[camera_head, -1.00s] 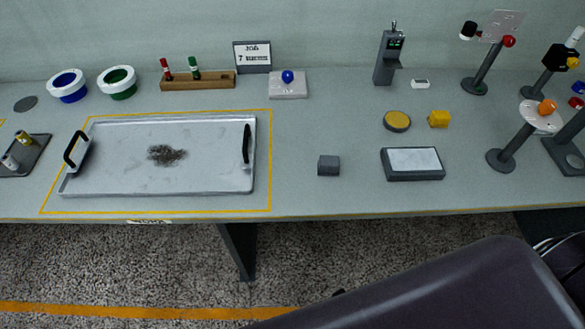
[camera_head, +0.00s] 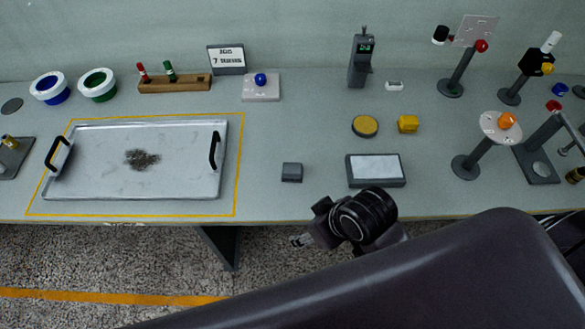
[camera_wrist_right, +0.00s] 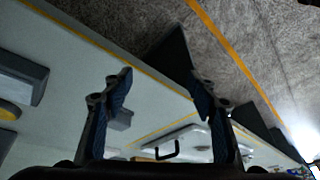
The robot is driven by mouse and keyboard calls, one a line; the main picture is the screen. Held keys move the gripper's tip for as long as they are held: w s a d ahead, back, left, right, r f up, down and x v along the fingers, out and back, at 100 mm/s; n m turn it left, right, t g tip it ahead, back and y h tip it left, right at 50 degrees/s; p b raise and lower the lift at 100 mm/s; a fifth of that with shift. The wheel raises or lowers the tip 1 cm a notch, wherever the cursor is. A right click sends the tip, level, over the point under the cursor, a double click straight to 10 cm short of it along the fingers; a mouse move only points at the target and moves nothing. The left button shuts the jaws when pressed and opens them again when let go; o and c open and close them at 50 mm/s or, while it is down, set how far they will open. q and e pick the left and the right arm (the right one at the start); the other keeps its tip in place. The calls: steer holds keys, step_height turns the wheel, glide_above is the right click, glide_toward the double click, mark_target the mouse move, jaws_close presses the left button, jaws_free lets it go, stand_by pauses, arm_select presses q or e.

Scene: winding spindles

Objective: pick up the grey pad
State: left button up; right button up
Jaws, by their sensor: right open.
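The grey pad (camera_head: 291,172) is a small dark grey block lying on the table near its front edge, between the metal tray and a white-topped grey box. In the right wrist view the pad (camera_wrist_right: 121,119) shows partly behind the left-hand finger. My right gripper (camera_head: 300,240) is in front of the table edge in the head view, apart from the pad. In the wrist view its two fingers (camera_wrist_right: 163,85) stand wide apart with nothing between them. My left gripper is in neither view.
The metal tray (camera_head: 90,185) with black handles and a dark pile lies left of the pad. The white-topped grey box (camera_head: 376,184) is to its right. A yellow disc (camera_head: 365,126) and yellow cube (camera_head: 408,124) lie behind the box. Table around the pad is clear.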

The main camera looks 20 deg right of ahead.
steer(key=w+a+r+n+g+y, duration=0.1)
steer(key=w+a+n+g+y, duration=0.1)
steer(key=w+a+n, duration=0.75)
steer(key=w+d+g+h, duration=0.1)
steer(key=w+d+h, duration=0.1)
steer(key=w, duration=0.1)
steer(key=shift+d+r, duration=0.1)
steer(key=shift+d, duration=0.2)
step_height(320, 180, up, 3)
steer(key=h, duration=0.2)
glide_above(295, 168)
steer(key=shift+s+g, duration=0.1)
steer(key=shift+g, duration=0.3)
step_height(295, 168, down, 7)
steer(key=p, duration=0.2)
steer(key=shift+r+p, duration=0.1)
steer(key=shift+p, duration=0.2)
steer(key=shift+f, duration=0.35)
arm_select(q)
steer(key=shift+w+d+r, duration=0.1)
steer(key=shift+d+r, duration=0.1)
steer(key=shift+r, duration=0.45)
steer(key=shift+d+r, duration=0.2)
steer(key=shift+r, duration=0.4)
arm_select(e)
steer(key=shift+c, duration=0.4)
